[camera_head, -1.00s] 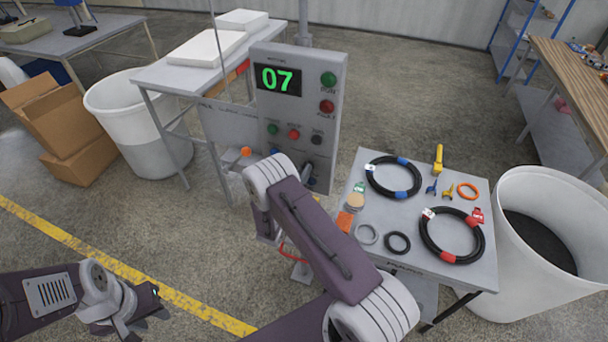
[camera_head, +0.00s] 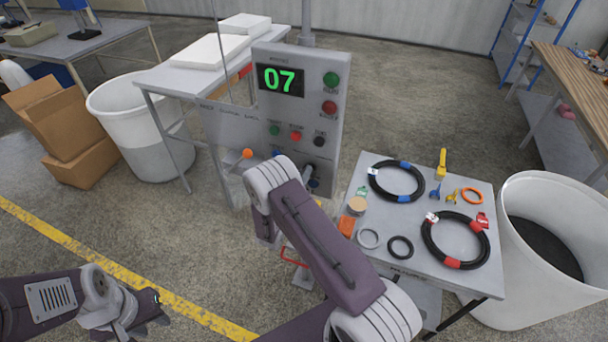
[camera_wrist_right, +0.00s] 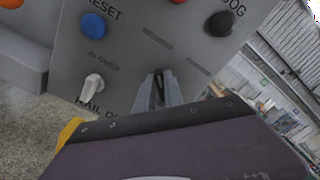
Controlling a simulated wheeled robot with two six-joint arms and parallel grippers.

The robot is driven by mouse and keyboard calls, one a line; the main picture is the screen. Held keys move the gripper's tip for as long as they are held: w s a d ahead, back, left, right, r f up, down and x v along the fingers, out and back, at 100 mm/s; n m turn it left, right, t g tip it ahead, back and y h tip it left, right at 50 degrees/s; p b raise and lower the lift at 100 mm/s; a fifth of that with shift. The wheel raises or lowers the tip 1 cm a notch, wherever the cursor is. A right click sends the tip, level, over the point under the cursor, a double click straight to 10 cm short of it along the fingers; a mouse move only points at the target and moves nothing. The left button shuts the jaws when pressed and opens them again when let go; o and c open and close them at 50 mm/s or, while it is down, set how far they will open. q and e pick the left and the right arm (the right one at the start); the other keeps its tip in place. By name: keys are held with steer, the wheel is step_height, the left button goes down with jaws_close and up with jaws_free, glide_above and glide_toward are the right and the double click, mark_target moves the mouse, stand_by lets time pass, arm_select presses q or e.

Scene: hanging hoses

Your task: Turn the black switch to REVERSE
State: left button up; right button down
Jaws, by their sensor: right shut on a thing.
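The grey control panel (camera_head: 262,125) stands upright with a green 07 on its display. My right gripper (camera_wrist_right: 158,92) is at the panel's lower face, below two printed labels too blurred to read. Its fingers are shut on a small dark thing between them, which appears to be the black switch. The fingers hide most of it, so its setting cannot be read. In the head view my right arm (camera_head: 325,240) covers the lower panel. My left gripper (camera_head: 155,303) hangs low at the left, away from the panel; its jaws are unclear.
A blue RESET button (camera_wrist_right: 94,26), a black JOG button (camera_wrist_right: 221,23) and a white knob (camera_wrist_right: 93,87) are close around my right gripper. A small table (camera_head: 385,255) with hoses and rings stands right of the panel.

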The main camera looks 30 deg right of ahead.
steer(key=c, duration=1.4)
jaws_free()
steer(key=shift+c, duration=0.2)
steer(key=b+v, duration=0.3)
steer(key=v, duration=0.6)
steer(key=shift+b, duration=0.3)
steer(key=shift+d, duration=0.1)
